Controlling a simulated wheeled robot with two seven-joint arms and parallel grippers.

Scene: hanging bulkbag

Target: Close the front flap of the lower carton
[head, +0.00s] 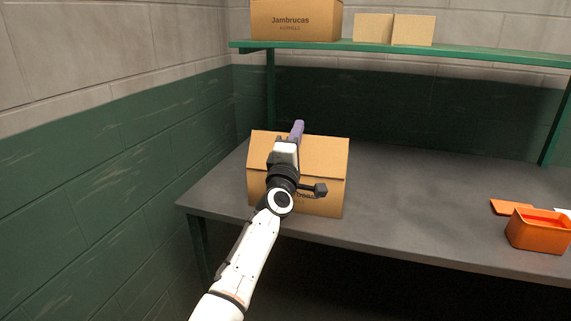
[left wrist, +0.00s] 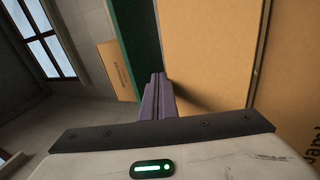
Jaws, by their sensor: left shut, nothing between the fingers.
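The lower carton (head: 322,198) is a brown cardboard box on the grey table, near its left end. A broad upper panel (head: 325,155) rises or slopes back from a crease above its front face; I cannot tell if it lies flat on the carton. In the left wrist view a cardboard panel (left wrist: 210,50) fills the right half, with an edge line beside the printed face. My left gripper (head: 298,126) reaches over the carton, its purple fingers shut and empty near the panel's far edge. The fingers also show in the left wrist view (left wrist: 157,95); contact is unclear. My right gripper is out of view.
A green shelf (head: 400,48) spans above the table, holding a printed carton (head: 296,20) and two small boxes (head: 393,29). An orange bin (head: 538,231) stands at the table's right. The table (head: 420,205) between is clear. A wall (head: 120,160) closes the left side.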

